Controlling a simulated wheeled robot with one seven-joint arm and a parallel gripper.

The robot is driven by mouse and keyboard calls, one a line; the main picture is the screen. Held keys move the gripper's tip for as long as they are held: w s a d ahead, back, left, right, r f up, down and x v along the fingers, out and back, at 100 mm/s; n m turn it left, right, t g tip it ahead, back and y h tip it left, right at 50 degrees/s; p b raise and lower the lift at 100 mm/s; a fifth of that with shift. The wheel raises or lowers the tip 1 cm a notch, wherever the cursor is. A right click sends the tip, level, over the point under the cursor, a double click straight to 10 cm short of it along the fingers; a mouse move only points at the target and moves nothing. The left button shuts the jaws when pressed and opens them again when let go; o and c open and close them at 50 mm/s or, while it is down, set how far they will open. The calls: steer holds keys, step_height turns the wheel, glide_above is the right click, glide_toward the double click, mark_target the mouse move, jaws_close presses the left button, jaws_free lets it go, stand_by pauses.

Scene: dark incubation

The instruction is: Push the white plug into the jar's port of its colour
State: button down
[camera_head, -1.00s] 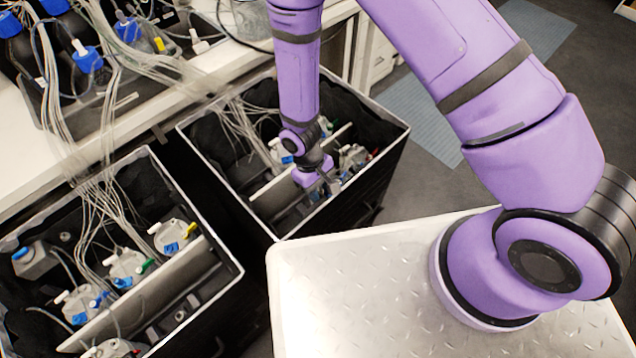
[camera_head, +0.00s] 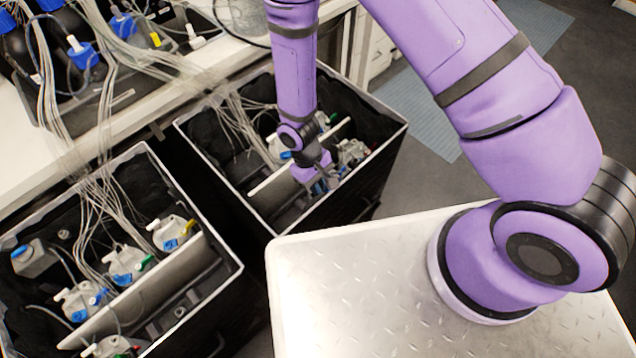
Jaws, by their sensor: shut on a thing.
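My gripper (camera_head: 318,183) is down inside the right-hand black bin, over the near side of its divider. Its fingers are small and partly hidden by the purple wrist, and the white plug cannot be made out between them. Jars (camera_head: 352,152) with pale tops stand in that bin just right of my gripper, close to its fingers. Which port is white cannot be told at this size.
The right-hand bin (camera_head: 400,130) has a raised rim and a pale divider (camera_head: 265,187). The left-hand bin (camera_head: 222,262) holds several jars (camera_head: 127,262) with coloured plugs. Tubes (camera_head: 105,190) hang from the bench (camera_head: 30,185) into both bins.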

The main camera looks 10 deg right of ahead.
steer(key=shift+r, duration=0.3)
steer(key=shift+r, duration=0.75)
steer(key=m, duration=0.1)
steer(key=w+m, duration=0.1)
steer(key=shift+w+d+f+m+y, duration=0.2)
steer(key=shift+d+m+y, duration=0.1)
steer(key=shift+m, duration=0.1)
steer(key=w+d+f+m+t+y, duration=0.1)
steer(key=w+d+m+y, duration=0.1)
steer(key=w+m, duration=0.5)
steer(key=w+d+f+m+y, duration=0.1)
steer(key=w+m+y, duration=0.25)
steer(key=m, duration=0.45)
steer(key=shift+h, duration=0.25)
steer(key=shift+w+d+f, duration=0.1)
steer(key=shift+w+f, duration=0.05)
steer(key=shift+f, duration=0.85)
steer(key=shift+w+f, duration=0.2)
steer(key=shift+f, duration=0.85)
steer(key=shift+w+d+f, duration=0.1)
steer(key=shift+w+f, duration=0.05)
steer(key=shift+f, duration=0.85)
steer(key=shift+f, duration=0.9)
steer(key=c, duration=1.1)
jaws_free()
